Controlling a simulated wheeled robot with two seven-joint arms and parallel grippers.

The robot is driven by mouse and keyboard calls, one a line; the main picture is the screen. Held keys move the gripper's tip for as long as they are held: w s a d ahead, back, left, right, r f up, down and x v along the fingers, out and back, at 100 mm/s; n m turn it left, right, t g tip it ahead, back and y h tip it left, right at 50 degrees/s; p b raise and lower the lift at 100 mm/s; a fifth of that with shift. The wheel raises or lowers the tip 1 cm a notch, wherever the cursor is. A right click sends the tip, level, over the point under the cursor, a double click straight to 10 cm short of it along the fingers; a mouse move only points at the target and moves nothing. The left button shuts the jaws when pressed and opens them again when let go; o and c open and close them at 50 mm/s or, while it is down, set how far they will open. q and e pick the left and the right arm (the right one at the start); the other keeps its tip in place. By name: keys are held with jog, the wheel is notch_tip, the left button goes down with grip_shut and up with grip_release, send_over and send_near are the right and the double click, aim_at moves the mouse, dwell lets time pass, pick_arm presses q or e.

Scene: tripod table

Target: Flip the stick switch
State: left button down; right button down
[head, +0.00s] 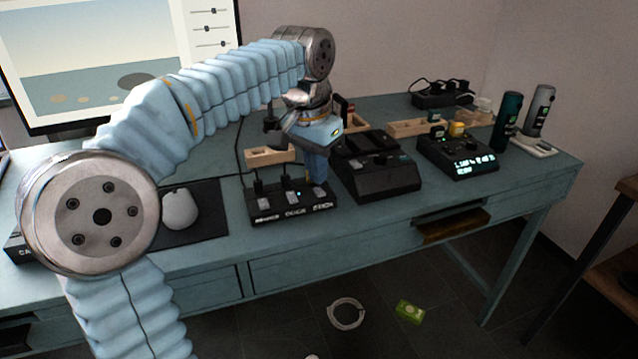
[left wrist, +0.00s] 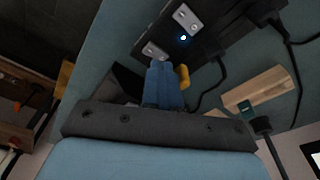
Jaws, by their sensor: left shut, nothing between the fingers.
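A black switch box (head: 293,213) with small silver plates, a lit blue-white dot and white lettering lies near the table's front edge. Its plates (left wrist: 186,17) and glowing dot also show in the left wrist view. My left gripper (head: 318,178) is shut and empty, pointing down at the right end of this box. In the left wrist view its blue fingers (left wrist: 165,82) are together, beside one silver plate (left wrist: 154,51). I cannot tell whether they touch it. The stick at that end is hidden or too small to make out. My right gripper is not in view.
A black console (head: 378,178) stands right of the box, with another lit console (head: 458,155) beyond. A mouse (head: 180,209) lies on a dark mat to the left. Wooden trays (head: 268,156) and cables lie behind. A monitor (head: 110,60) stands at the back left.

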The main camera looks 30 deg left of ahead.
aim_at(317, 189)
pick_arm(q)
notch_tip(317, 189, up, 4)
jog(key=p, duration=0.3)
jog(key=shift+f, duration=0.1)
jog(key=shift+r, duration=0.8)
